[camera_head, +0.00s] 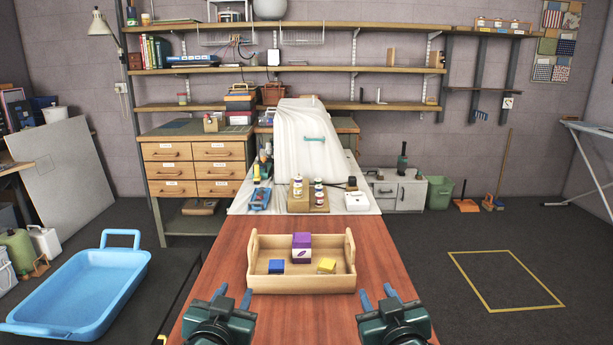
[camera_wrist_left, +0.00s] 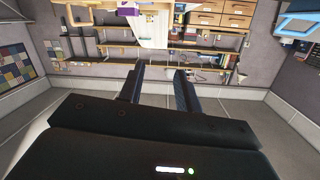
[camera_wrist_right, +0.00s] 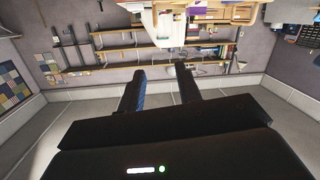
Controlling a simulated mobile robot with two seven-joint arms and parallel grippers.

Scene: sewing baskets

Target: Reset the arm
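My left gripper (camera_head: 232,296) is at the near edge of the reddish wooden table, left of centre. My right gripper (camera_head: 377,295) is at the near edge, right of centre. Both have their fingers apart with nothing between them. The left fingers also show in the left wrist view (camera_wrist_left: 158,88), and the right fingers show in the right wrist view (camera_wrist_right: 160,88). Both grippers are apart from the wooden tray (camera_head: 302,284), which stands beyond them. The tray holds a purple and white box (camera_head: 301,247), a blue block (camera_head: 276,267) and a yellow block (camera_head: 326,266).
A blue basin (camera_head: 80,290) lies on a dark surface at the left. Bottles on a small board (camera_head: 308,205) stand behind the tray, before a white-draped form (camera_head: 310,150). The tabletop (camera_head: 305,318) between the grippers is clear. A yellow square (camera_head: 505,280) marks the floor at right.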

